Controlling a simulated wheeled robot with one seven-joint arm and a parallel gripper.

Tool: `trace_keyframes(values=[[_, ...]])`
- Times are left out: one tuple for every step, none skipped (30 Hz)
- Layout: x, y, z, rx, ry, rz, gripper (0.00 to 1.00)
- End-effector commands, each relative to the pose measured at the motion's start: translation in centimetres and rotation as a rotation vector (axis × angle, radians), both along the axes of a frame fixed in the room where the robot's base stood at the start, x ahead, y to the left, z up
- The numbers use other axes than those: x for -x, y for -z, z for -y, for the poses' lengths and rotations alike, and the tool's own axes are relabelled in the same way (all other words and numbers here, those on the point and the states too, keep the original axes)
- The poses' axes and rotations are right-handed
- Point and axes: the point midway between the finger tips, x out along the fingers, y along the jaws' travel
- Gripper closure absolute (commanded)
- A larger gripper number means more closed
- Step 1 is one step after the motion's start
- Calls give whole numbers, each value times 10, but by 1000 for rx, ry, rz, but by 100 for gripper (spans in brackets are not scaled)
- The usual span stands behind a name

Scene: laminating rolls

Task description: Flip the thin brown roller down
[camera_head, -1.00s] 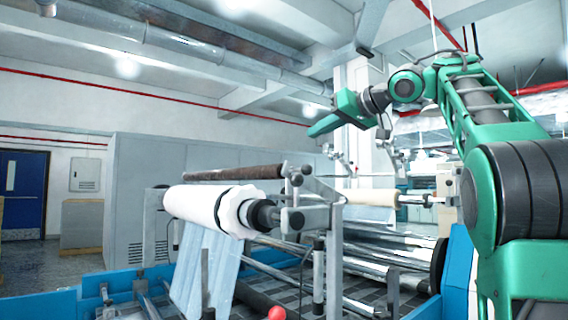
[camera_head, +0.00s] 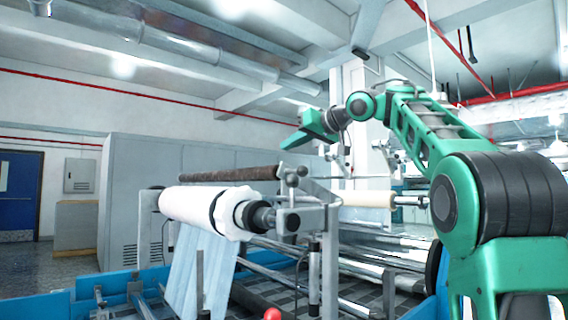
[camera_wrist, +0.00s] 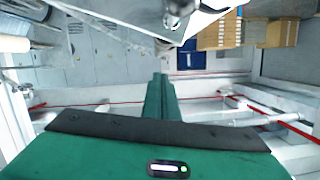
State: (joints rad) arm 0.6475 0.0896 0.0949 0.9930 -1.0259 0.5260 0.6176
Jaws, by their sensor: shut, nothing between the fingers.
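The thin brown roller (camera_head: 230,174) lies level above and behind the thick white roll (camera_head: 200,205) in the head view. Its right end meets a metal bracket with round knobs (camera_head: 292,176). My gripper (camera_head: 290,143) is green and shut, with nothing held. In the head view it shows above the roller's right end, pointing left and down. I cannot tell the exact gap in depth, but no contact shows. In the wrist view my shut green fingers (camera_wrist: 160,95) point up the picture, and the brown roller cannot be made out there.
A grey metal post (camera_head: 331,255) stands right of the white roll. A cream roll (camera_head: 365,199) and shiny metal rollers (camera_head: 370,270) lie behind. A blue frame (camera_head: 60,306) borders the machine. A red knob (camera_head: 272,314) is at the bottom. Air above the rollers is open.

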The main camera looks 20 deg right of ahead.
Motion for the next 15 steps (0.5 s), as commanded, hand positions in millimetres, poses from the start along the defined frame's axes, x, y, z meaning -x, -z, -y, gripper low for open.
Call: trace_keyframes(values=[[-9,4,-4,-2,-4,-3,100],[-9,6,-5,-2,-1,-2,100],[-7,10,-5,-1,1,-3,100],[-6,12,-5,-1,1,-3,100],[-6,16,-6,-1,0,-2,100],[-6,19,-7,-1,0,-2,100],[-6,22,-7,-1,1,-2,100],[-6,25,-7,-1,1,-3,100],[-6,28,-8,-2,0,-2,100],[-6,30,-8,-1,0,-2,100],[-6,32,-9,-2,0,-2,100],[-5,35,-9,-1,0,-1,100],[-5,37,-9,-1,0,-1,100],[-5,38,-9,-1,0,-1,100],[-5,39,-9,-1,1,0,100]])
